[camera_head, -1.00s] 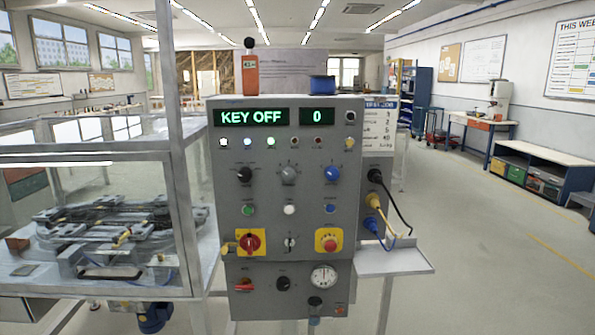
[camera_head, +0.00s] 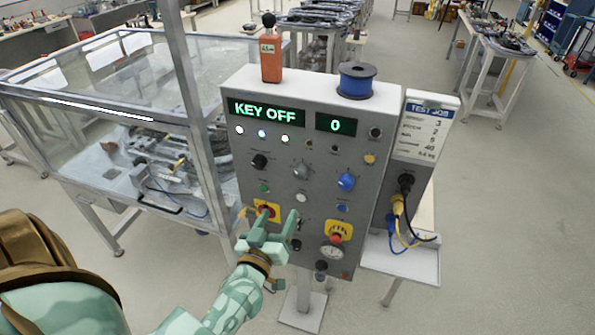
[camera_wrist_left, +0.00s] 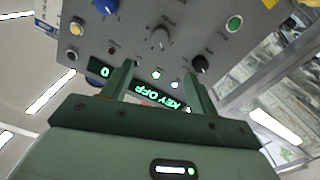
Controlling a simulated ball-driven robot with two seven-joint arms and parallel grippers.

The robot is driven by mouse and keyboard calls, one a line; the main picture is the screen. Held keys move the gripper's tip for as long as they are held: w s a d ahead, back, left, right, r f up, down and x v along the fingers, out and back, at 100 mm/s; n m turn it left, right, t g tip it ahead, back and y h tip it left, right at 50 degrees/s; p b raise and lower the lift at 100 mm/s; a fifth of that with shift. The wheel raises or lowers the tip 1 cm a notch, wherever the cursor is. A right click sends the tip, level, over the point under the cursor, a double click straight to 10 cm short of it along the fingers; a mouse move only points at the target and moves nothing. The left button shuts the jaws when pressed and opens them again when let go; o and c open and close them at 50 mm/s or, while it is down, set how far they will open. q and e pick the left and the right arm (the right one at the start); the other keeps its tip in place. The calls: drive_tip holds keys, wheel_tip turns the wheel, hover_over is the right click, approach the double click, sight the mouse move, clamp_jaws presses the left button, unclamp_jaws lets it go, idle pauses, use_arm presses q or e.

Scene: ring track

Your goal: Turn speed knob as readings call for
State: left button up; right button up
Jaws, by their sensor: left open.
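The grey control panel (camera_head: 320,147) stands ahead, with a green-lit display (camera_head: 265,112) reading KEY OFF and a small display (camera_head: 335,125) reading 0. Below are a black knob (camera_head: 260,161), a grey knob (camera_head: 300,170) and a blue knob (camera_head: 347,181); their labels are too small to read, so I cannot tell which is the speed knob. My left gripper (camera_head: 276,222) is open and empty before the lower panel, overlapping the red switch on its yellow plate (camera_head: 262,207). The left wrist view shows its spread fingers (camera_wrist_left: 160,88) and the grey knob (camera_wrist_left: 160,38) upside down. My right gripper is not in view.
A red emergency button (camera_head: 337,236) and a gauge (camera_head: 332,253) sit low on the panel. A test job card (camera_head: 425,130) and plugged cables (camera_head: 399,210) are at the right. A glazed enclosure (camera_head: 110,100) stands left. Floor at right is clear.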

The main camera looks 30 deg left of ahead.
sight(299, 175)
use_arm(q)
drive_tip(key=x, duration=1.5)
drive_tip(key=shift+w+d+f, duration=0.15)
drive_tip(key=c, duration=1)
